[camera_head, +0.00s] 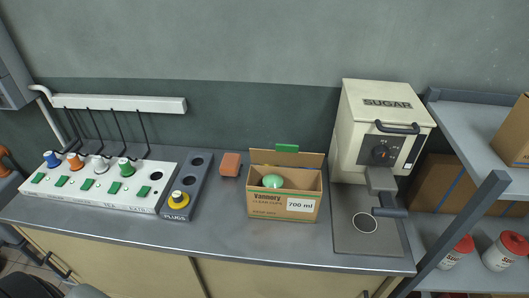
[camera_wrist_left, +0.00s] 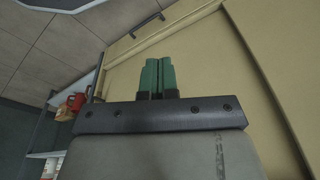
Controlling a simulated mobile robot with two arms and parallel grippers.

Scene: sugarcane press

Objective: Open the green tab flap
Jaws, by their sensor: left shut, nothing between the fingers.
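A cardboard box (camera_head: 267,204) labelled "700 ml" stands on the counter, left of the sugar machine. Its top is open, and a green-and-white rounded item shows inside (camera_head: 273,181). The back flap (camera_head: 300,159) stands up behind the opening, with a green tab (camera_head: 287,148) at its top edge. My left gripper (camera_wrist_left: 158,78) shows in the left wrist view, its two green fingers close together and empty, in front of a beige panel. It is not visible in the head view, so its distance to the box cannot be told. My right gripper is in neither view.
A white socket strip (camera_head: 98,187) with coloured plugs and a grey plug tray (camera_head: 187,185) stand at the left. An orange-brown block (camera_head: 231,164) sits beside the box. The sugar machine (camera_head: 380,130) and a metal shelf (camera_head: 480,150) are at the right. The counter front is clear.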

